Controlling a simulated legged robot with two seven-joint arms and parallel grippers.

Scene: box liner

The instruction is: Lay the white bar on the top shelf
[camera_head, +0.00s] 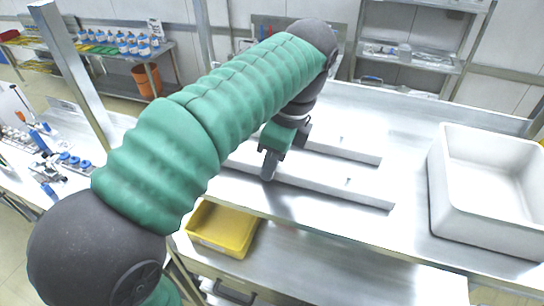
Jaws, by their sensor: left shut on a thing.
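A long white bar (330,190) lies along the metal top surface (405,165), near its front edge. A second white bar (345,150) lies roughly parallel behind it. My left arm reaches across from the lower left. My left gripper (269,168) points down and is shut on the front bar near its left part. The arm hides part of both bars' left ends. Whether the front bar touches the surface or is slightly raised, I cannot tell. My right gripper is not in view.
A white open box (488,225) stands at the right of the metal surface. A yellow bin (222,229) sits on the lower level in front. A metal post (75,70) rises at left. The surface between the bars and the box is clear.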

